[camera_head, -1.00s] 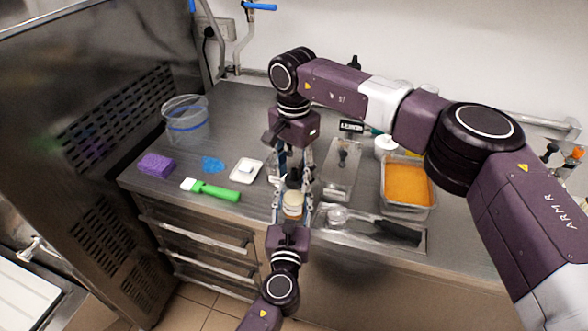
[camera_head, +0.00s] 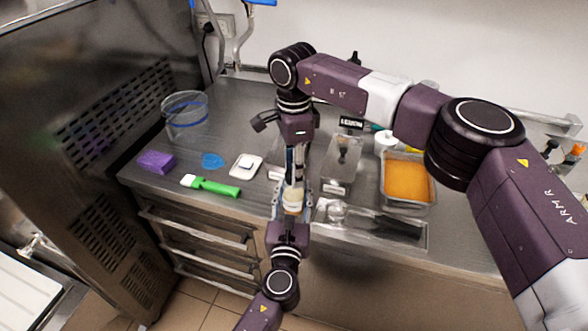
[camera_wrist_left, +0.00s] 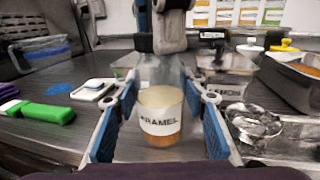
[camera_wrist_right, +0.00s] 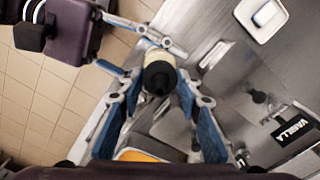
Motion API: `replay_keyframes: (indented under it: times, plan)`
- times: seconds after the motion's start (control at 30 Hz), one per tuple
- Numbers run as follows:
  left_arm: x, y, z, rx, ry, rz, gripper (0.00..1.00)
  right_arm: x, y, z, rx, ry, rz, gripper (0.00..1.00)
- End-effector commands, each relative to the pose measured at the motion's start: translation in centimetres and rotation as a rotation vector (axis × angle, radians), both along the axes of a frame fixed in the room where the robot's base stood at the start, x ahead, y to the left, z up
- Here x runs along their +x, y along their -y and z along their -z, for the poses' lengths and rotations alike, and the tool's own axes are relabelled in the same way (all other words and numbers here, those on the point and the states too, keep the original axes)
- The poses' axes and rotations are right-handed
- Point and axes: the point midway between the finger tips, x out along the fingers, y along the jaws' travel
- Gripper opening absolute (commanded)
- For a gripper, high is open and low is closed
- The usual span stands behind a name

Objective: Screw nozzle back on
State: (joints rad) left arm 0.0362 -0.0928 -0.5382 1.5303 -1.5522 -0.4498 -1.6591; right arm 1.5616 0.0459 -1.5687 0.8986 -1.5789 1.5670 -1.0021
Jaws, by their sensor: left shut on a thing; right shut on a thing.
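A translucent squeeze bottle (camera_wrist_left: 160,118) with a white label reading "...RAMEL" stands upright between the blue-padded fingers of my left gripper (camera_head: 292,204), in front of the counter's front edge. My left gripper is shut on the bottle. The black nozzle (camera_wrist_right: 157,78) shows at the bottle's top in the right wrist view. My right gripper (camera_head: 294,180) points down from above and is shut on the nozzle, right over the bottle. In the head view its fingers hide the nozzle. I cannot tell how far the nozzle is threaded.
On the counter are a purple sponge (camera_head: 156,162), a green-handled brush (camera_head: 212,187), a blue cloth (camera_head: 213,160), a white dish (camera_head: 246,166) and a clear tub (camera_head: 186,117). A tray with a dark-handled scoop (camera_head: 398,228) and an orange-filled pan (camera_head: 408,181) stand to the right.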

Motion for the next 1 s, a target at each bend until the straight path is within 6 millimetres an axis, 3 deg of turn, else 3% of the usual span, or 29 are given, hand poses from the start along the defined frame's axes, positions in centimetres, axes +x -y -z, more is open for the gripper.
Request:
replay_keyframes:
  times: [1.0]
  plan:
    - [-0.04, 0.06, -0.01, 0.001, 0.0, 0.001, 0.0, 0.15, -0.01, 0.06, 0.003, 0.001, 1.891, 0.03]
